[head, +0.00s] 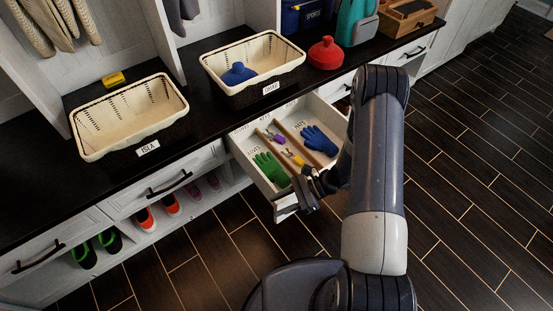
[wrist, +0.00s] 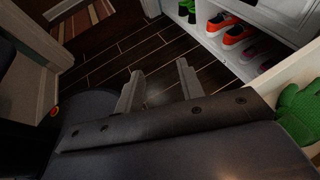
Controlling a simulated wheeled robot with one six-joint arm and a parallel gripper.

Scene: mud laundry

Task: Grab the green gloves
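The green gloves (head: 271,168) lie in the left front part of an open drawer (head: 251,183) in the head view. They also show at the right edge of the wrist view (wrist: 299,117), partly cut off. My gripper (head: 299,192) is at the front of the drawer, just right of and nearer than the gloves. In the wrist view my gripper (wrist: 158,82) has its two fingers apart with nothing between them, and dark floor shows beyond. The gloves are apart from the fingers.
Blue gloves (head: 319,140) and small purple and yellow items lie in the drawer's other compartments, split by wooden dividers. Baskets (head: 128,114) and a red hat (head: 326,53) stand on the dark counter. Shoes (head: 145,219) sit on the shelf below. The floor in front is clear.

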